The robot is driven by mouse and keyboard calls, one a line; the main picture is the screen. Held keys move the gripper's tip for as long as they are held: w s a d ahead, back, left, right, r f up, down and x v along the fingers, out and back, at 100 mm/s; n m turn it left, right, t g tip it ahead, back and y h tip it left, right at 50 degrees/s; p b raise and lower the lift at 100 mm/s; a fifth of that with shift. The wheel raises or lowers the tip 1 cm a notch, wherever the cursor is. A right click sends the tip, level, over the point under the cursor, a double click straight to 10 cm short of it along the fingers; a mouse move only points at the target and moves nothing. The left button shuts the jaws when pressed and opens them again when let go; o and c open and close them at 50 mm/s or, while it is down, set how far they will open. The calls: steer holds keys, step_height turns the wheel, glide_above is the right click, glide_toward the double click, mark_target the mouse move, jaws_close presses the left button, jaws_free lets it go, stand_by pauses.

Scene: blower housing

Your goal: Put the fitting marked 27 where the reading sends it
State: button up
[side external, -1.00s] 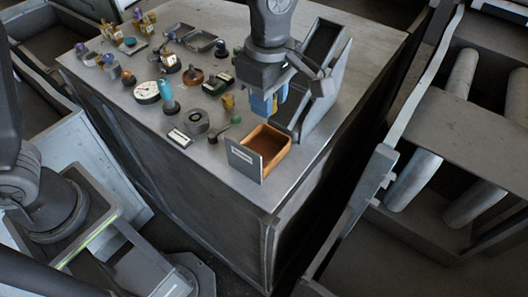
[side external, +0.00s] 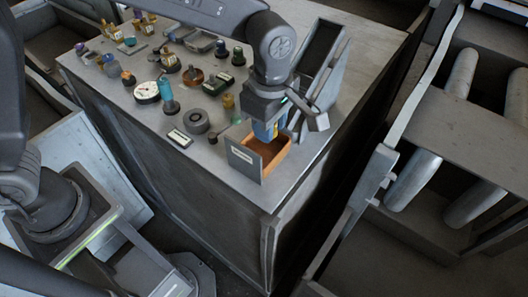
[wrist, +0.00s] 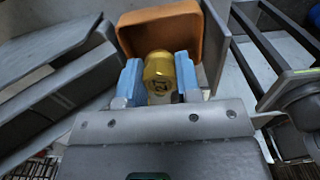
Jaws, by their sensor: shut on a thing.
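My gripper (wrist: 158,82) has blue fingers and is shut on a yellow, brass-like fitting (wrist: 158,68). A dark mark shows on the fitting's face in the wrist view, too small to read surely. In the side view my gripper (side external: 268,131) is low over the orange-brown bin (side external: 275,160), its fingertips at the bin's far part. The fitting is hidden there. The bin has a grey plate with a pale label on its front; the label cannot be read. A round white dial gauge (side external: 146,91) stands on the bench to the left, its reading too small to tell.
A grey sloped chute (side external: 325,65) stands right behind the bin. Several fittings and knobs cover the bench (side external: 215,190) to the left, with a blue bottle-like piece (side external: 168,98), a dark ring (side external: 196,121) and a small labelled block (side external: 180,138). The bench's front strip is clear.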

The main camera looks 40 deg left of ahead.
steer(key=o, duration=1)
steer(key=shift+r, duration=0.1)
step_height(320, 180, up, 14)
steer(key=shift+f, duration=0.15)
steer(key=s+a+r+m+t, duration=0.1)
steer(key=s+a+m, duration=0.25)
steer(key=a, duration=0.35)
steer(key=s+a+r+m+t, duration=0.1)
steer(key=s+a+m+t, duration=0.15)
steer(key=a+m, duration=0.3)
steer(key=s+a+f+m, duration=0.1)
steer(key=s+a+m, duration=0.1)
steer(key=s+m, duration=0.1)
steer(key=s+a+f+m+t, duration=0.1)
steer(key=s+a+f+m, duration=0.1)
steer(key=s+a+m, duration=0.1)
steer(key=s+a+f+m+t, duration=0.1)
steer(key=s+a+f+m, duration=0.1)
steer(key=s+a+m, duration=0.1)
steer(key=shift+s+a+f, duration=0.25)
steer(key=shift+s, duration=0.1)
